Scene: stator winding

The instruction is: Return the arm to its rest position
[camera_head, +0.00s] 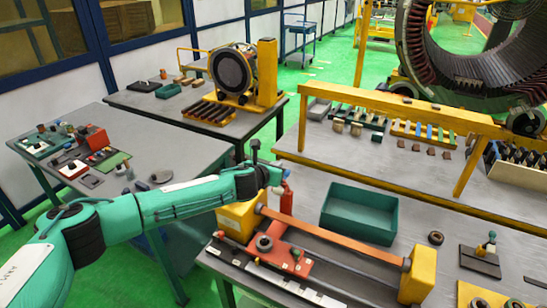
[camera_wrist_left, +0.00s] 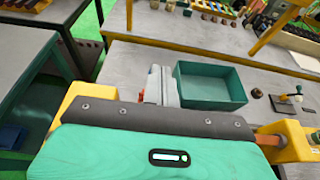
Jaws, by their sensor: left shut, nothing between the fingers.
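My left arm (camera_head: 165,203), green with dark joints, reaches in from the left in the head view. My left gripper (camera_head: 284,184) is over the left end of the yellow and orange bench fixture, near its yellow end block (camera_head: 238,217). A small red upright part (camera_head: 287,200) shows just below the gripper; I cannot tell if they touch. In the left wrist view the grey fingers (camera_wrist_left: 163,88) are together and hold nothing, left of a green bin (camera_wrist_left: 212,86). My right arm and gripper are not in view.
The green bin (camera_head: 359,212) stands behind the fixture's orange rail (camera_head: 333,240). A yellow frame (camera_head: 385,100) and a large stator ring (camera_head: 470,60) are at the back right. Grey tables with tools (camera_head: 75,155) and a motor (camera_head: 232,72) stand at the left and back.

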